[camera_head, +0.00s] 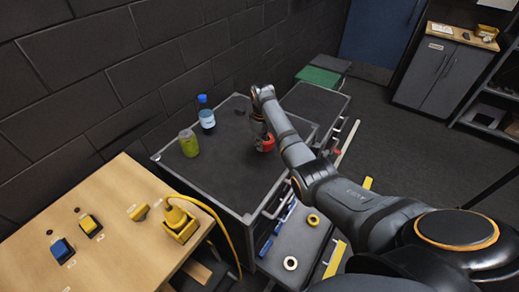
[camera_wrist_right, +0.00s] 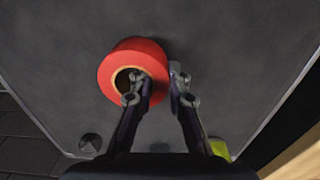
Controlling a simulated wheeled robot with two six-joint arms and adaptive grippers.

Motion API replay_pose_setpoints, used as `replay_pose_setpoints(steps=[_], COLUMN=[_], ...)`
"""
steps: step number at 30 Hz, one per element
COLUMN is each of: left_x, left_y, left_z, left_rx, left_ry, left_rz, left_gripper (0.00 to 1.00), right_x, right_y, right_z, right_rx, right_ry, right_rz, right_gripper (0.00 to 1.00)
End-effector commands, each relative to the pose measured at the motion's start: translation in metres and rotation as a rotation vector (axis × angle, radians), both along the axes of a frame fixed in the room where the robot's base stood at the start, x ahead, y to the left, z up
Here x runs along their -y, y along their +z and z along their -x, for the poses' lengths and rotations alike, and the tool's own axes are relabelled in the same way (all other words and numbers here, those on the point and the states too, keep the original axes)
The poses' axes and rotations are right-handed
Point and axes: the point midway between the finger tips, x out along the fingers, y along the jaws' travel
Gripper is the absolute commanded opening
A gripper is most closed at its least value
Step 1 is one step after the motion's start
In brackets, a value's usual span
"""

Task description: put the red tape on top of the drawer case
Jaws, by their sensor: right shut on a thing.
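The red tape (camera_head: 267,143) is a thick ring over the dark top of the drawer case (camera_head: 232,172). My right gripper (camera_head: 262,133) is shut on it. In the right wrist view, the red tape (camera_wrist_right: 113,64) lies between the fingers of my right gripper (camera_wrist_right: 157,82), one finger in its hole and the other outside its wall. The grey case top (camera_wrist_right: 225,50) is behind it. I cannot tell whether the tape touches the top or hangs just above it. My left gripper is not in view.
A blue-capped bottle (camera_head: 207,118) and a green can (camera_head: 189,143) stand on the case's left side. An open drawer (camera_head: 292,238) holds a yellow tape (camera_head: 313,220) and a white tape (camera_head: 290,263). A wooden table (camera_head: 115,205) with buttons (camera_head: 62,249) stands at left.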

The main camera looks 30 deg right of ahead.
Motion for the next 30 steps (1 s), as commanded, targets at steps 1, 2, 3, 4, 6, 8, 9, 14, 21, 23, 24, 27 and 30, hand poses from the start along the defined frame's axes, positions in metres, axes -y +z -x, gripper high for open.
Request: replay_pose_setpoints(steps=[1,2,3,4,6,8,9,14,21,23,24,27,30], left_x=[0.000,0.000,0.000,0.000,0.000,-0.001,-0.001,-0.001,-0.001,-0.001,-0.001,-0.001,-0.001], left_y=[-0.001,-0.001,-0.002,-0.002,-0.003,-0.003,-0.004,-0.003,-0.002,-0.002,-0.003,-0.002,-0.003], left_z=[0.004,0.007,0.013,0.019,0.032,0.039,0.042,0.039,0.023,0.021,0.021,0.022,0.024], left_rx=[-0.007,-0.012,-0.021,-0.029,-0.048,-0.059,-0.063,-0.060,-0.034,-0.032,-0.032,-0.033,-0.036], left_ry=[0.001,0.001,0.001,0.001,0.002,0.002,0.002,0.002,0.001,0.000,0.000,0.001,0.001], left_rz=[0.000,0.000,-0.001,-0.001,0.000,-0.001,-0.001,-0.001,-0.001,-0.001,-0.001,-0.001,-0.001], left_gripper=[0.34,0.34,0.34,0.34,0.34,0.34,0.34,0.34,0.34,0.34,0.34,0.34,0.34], right_x=[-0.002,-0.003,-0.003,-0.003,-0.004,-0.008,-0.006,-0.006,-0.006,-0.006,-0.006,-0.006,-0.006], right_y=[-0.003,-0.005,-0.006,-0.006,-0.007,-0.012,-0.020,-0.040,-0.041,-0.043,-0.045,-0.043,-0.043], right_z=[-0.002,-0.003,-0.003,-0.004,-0.004,-0.007,-0.005,-0.006,-0.006,-0.005,-0.005,-0.005,-0.005], right_rx=[-0.001,-0.001,0.000,0.001,0.000,-0.001,-0.004,0.000,0.001,0.001,0.000,0.000,0.000], right_ry=[0.000,0.000,0.000,0.000,0.000,0.001,0.000,0.000,0.000,0.000,0.000,0.000,0.000], right_rz=[0.000,-0.001,0.000,-0.001,0.000,-0.001,-0.001,0.000,-0.001,-0.001,0.000,0.000,0.000], right_gripper=[0.00,0.00,0.00,0.00,0.00,0.00,0.00,0.00,0.00,0.00,0.00,0.30,0.39])
